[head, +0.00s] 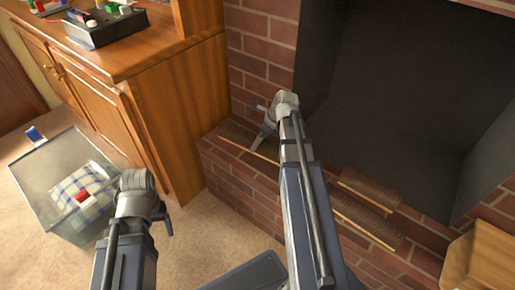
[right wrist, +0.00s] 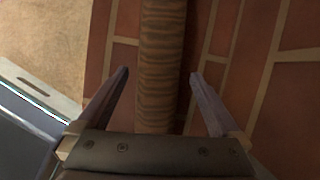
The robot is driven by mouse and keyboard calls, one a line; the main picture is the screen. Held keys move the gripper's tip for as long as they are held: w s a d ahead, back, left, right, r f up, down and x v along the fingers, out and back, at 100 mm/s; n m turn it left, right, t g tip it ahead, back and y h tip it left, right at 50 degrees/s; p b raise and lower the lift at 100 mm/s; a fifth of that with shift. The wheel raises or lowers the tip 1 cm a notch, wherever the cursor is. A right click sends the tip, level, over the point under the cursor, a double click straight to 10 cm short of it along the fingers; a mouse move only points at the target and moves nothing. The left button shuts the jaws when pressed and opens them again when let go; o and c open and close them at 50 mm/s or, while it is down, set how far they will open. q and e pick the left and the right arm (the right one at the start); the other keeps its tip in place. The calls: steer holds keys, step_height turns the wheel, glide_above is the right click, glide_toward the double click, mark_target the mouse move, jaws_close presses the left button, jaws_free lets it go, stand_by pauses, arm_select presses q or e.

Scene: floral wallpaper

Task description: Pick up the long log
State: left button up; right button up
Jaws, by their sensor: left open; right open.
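Brown bark logs lie on the brick hearth in the head view. One stretch (head: 236,134) shows left of my right arm, and two more, an upper (head: 370,188) and a lower (head: 372,222), show right of it. My arm hides the middle, so I cannot tell which pieces join. My right gripper (head: 262,126) is at the left stretch. In the right wrist view, a log (right wrist: 160,50) runs between the spread fingers of my right gripper (right wrist: 158,76), which are not closed on it. My left gripper (head: 164,220) is open and empty above the carpet, away from the logs.
The brick hearth (head: 235,180) fronts a dark fireplace opening (head: 395,90). A wooden cabinet (head: 180,110) stands left, with a dark tray (head: 105,28) on top. A clear bin (head: 40,180) with a checked cloth stands on the carpet. A wooden object (head: 480,255) is at the lower right.

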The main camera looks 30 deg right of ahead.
steer(key=b+x, duration=0.2)
steer(key=x, duration=0.1)
steer(key=shift+a+f, duration=0.1)
steer(key=shift+a, duration=0.05)
steer(key=shift+w, duration=0.1)
jaws_close()
stand_by(0.6)
